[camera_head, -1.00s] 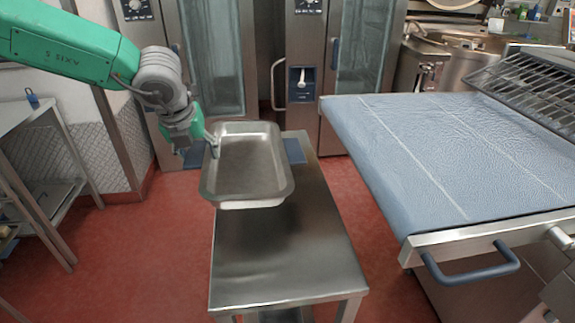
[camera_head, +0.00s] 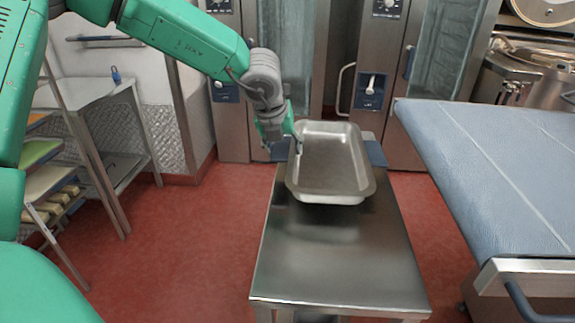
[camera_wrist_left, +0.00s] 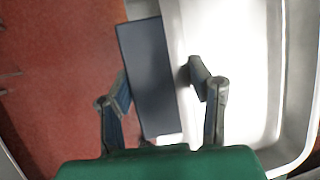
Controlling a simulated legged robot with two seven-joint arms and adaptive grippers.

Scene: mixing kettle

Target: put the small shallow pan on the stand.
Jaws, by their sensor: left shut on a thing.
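The small shallow pan (camera_head: 332,160) is a grey metal rectangle with a raised rim. It shows over the far half of the stand (camera_head: 335,265), a steel table with a smooth top. My left gripper (camera_head: 296,142) is shut on the pan's left rim. In the left wrist view, one finger of my left gripper (camera_wrist_left: 160,90) is inside the pan (camera_wrist_left: 245,60) and the other outside it. A dark shadow lies below the pan's near edge. I cannot tell whether its base touches the stand. My right gripper is not in view.
A blue flat piece (camera_head: 376,153) shows at the stand's far end, partly behind the pan. A blue-topped conveyor table (camera_head: 500,165) stands to the right. Steel ovens (camera_head: 380,95) stand behind. A shelf rack (camera_head: 105,100) is at the left. The stand's near half is clear.

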